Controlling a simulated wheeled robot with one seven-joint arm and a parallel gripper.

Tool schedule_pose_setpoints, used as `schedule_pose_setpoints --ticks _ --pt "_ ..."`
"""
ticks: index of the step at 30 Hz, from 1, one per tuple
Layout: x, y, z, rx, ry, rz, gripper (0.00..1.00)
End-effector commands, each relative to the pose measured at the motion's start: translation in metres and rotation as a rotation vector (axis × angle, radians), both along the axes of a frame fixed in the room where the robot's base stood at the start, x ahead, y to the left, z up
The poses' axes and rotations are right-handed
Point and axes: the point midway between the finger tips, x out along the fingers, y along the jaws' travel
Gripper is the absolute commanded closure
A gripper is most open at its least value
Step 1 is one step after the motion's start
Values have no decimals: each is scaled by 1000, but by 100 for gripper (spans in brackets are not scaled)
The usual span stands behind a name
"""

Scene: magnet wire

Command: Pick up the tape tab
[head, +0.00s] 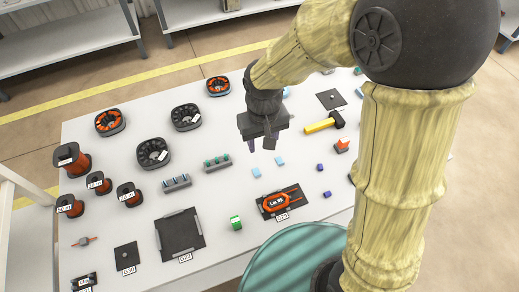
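Two small flat light-blue squares that look like tape tabs lie on the white table. One tape tab (279,160) is just below and right of my gripper in the picture, and the other tape tab (255,172) is a little lower and to the left. My gripper (261,146) points down above the table, near both squares. Its two dark fingers look spread apart, with nothing seen between them. How high the fingertips are above the table is hard to tell.
A black plate with an orange-ringed part (278,203) and a green block (236,223) lie in front. A dark square tray (179,237) is front left.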

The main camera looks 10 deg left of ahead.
Motion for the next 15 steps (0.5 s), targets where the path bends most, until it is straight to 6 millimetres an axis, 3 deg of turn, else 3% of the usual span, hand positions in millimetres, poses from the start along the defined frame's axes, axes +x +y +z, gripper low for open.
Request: schedule_pose_setpoints --ticks 4,15 --pt "-4 13 7 -6 10 29 56" --pt "-4 13 1 -7 11 28 56"
